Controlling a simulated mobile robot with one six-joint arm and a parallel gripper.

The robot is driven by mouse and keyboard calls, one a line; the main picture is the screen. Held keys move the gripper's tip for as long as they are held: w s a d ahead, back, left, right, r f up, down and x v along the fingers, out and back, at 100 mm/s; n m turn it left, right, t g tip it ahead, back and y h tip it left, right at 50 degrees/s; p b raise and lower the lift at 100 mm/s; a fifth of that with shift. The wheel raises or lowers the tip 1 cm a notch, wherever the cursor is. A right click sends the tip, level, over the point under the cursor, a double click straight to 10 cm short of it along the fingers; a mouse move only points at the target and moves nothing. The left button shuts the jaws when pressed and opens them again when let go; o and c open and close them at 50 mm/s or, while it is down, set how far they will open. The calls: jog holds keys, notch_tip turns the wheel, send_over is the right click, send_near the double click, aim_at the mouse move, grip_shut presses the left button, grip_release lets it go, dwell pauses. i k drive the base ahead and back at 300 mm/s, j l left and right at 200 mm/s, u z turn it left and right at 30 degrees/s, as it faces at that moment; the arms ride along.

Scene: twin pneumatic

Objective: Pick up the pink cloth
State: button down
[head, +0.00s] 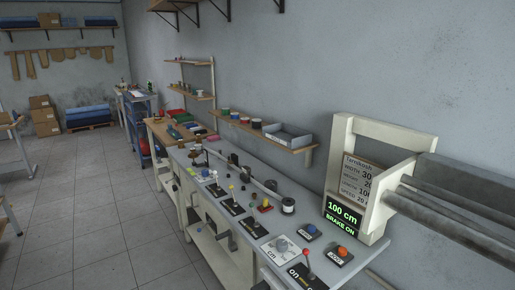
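A small flat pink patch (212,138), which looks like the pink cloth, lies toward the far end of the long workbench, close to the wall. It is small and distant, so I cannot make out its folds or exact edges. My gripper does not show in the head view.
The grey control bench (330,268) with levers, knobs and buttons runs along the right wall. A wooden-topped table (160,131) adjoins its far end. A wall shelf (270,135) with a grey tray hangs above. A display reads 100 cm, BRAKE ON. The tiled floor (85,205) at left is clear.

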aim_at(215, 137)
jog(key=i+j+u, duration=0.6)
jog(key=i, duration=0.3)
jog(key=i+j+u, duration=0.3)
jog(key=i, duration=0.15)
jog(key=i+l+u, duration=0.1)
jog(key=i+u, duration=0.2)
jog(key=i, duration=0.2)
jog(key=i+j+z, duration=0.1)
jog(key=i+z, duration=0.35)
jog(key=i, duration=0.4)
jog(key=i+j+z, duration=0.35)
jog(key=i+z, duration=0.15)
jog(key=i, duration=0.3)
jog(key=i+j+z, duration=0.45)
jog(key=i+j, duration=0.2)
jog(key=i+j+z, duration=0.45)
jog(key=i+j, duration=0.2)
jog(key=j, duration=0.3)
